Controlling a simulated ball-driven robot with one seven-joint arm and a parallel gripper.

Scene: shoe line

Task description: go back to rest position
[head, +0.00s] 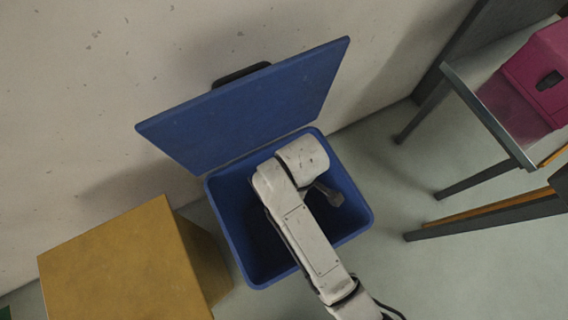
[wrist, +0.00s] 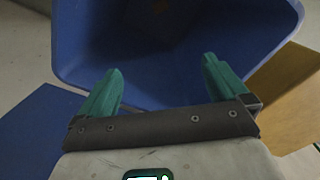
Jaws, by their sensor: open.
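My gripper (wrist: 161,82) shows in the wrist view with its two green fingers spread apart and nothing between them. It points into the open blue bin (wrist: 275,25), whose dark inside lies beyond the fingertips. In the head view my white arm reaches over the blue bin (head: 357,227), and its end is above or inside the opening. The bin's blue lid (head: 250,105) stands raised behind the opening, toward the wall.
A yellow box (head: 110,265) stands left of the bin. At the right are a grey-framed table (head: 485,115) with a magenta case (head: 540,85) and the dark legs of other furniture. A pale wall (head: 80,100) is behind. Grey floor is clear between bin and table.

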